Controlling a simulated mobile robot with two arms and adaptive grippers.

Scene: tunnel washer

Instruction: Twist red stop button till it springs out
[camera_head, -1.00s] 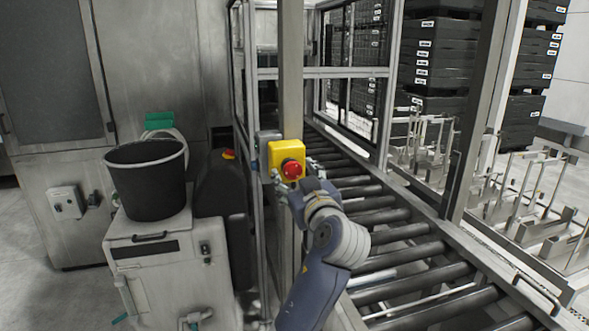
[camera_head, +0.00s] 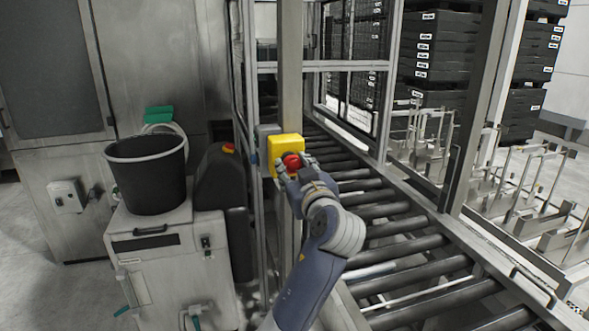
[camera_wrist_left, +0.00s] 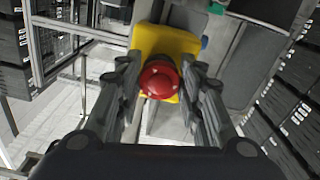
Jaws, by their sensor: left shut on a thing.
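The red stop button (camera_head: 292,161) is a round knob on a yellow box (camera_head: 277,146) fixed to an upright metal post beside the roller conveyor. In the left wrist view the red button (camera_wrist_left: 159,79) sits in the middle, in front of the yellow box (camera_wrist_left: 166,43). My left gripper (camera_head: 294,166) is at the button, with one finger on either side of it. In the left wrist view my left gripper (camera_wrist_left: 160,88) is shut on the red button. Part of the button's rim is hidden by the fingers. My right gripper is not in view.
A roller conveyor (camera_head: 385,249) runs to the right of the post (camera_head: 290,70). A black bucket (camera_head: 147,174) stands on a grey cabinet (camera_head: 165,258) at the left. Stacked black crates (camera_head: 440,55) stand at the back right.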

